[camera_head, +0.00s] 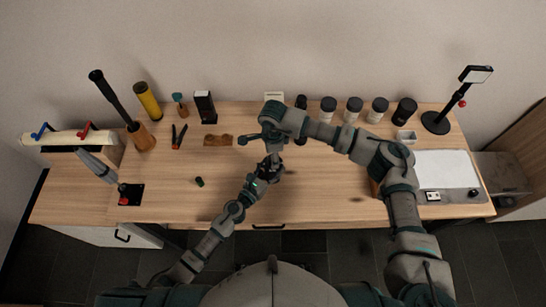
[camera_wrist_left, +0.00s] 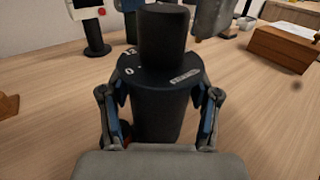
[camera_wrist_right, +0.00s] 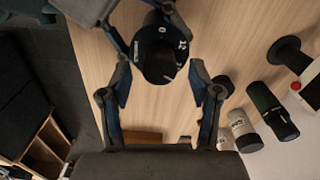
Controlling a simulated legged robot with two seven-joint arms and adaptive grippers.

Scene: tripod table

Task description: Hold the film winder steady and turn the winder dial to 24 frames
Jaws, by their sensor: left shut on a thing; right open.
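The film winder is a black upright cylinder (camera_wrist_left: 157,115) with a ring of white marks and a narrower dial knob (camera_wrist_left: 163,40) on top. A 0, what looks like a 12 and a small label show on the ring. My left gripper (camera_wrist_left: 160,97) is shut on the body, one finger on each side. The right wrist view looks down on the knob (camera_wrist_right: 160,62). My right gripper (camera_wrist_right: 160,68) is open, its fingers on either side of the knob with visible gaps. In the head view both grippers hide most of the winder. The dial's setting is not readable.
Dark canisters (camera_head: 328,108) stand in a row at the back. A lamp stand (camera_head: 436,120) and a light pad (camera_head: 446,170) are at the right. The table (camera_head: 165,205) is mostly clear at front left.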

